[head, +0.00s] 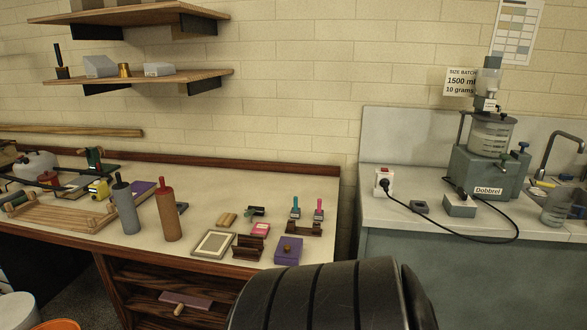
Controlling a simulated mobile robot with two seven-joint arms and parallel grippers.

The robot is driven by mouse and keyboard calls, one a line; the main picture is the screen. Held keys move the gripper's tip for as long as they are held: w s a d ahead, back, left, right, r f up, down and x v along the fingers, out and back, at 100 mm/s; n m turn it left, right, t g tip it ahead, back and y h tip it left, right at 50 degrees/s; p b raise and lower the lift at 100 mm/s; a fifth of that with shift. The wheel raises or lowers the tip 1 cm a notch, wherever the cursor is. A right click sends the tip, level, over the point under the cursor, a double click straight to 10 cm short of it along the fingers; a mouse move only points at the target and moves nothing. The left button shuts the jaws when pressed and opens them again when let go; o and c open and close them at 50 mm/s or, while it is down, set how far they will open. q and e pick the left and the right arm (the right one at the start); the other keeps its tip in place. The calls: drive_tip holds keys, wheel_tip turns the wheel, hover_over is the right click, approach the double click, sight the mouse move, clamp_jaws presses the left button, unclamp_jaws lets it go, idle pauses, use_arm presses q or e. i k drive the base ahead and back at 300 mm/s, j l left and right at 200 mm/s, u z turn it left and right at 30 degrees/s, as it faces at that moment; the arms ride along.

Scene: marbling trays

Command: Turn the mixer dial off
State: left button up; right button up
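The mixer (488,173) stands on the grey counter at the right, a grey-green unit with a label reading "Dobbrel". A clear jar (490,136) sits on top of it. A small grey box with a dark top (459,205) lies in front of the mixer, with a black cord by it. I cannot tell at this size where the mixer dial is or how it is set. Neither of my grippers is in view.
A white socket box (383,182) with a black plug stands at the counter's left; its cord (470,238) loops over the front edge. A clear jug (556,208) and a tap (563,150) are at the right. The left workbench (312,192) holds bottles, frames and small tools.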

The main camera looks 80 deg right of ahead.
sight(463, 196)
drive_tip(key=k+j+z, duration=0.45)
drive_tip(key=z, duration=1.85)
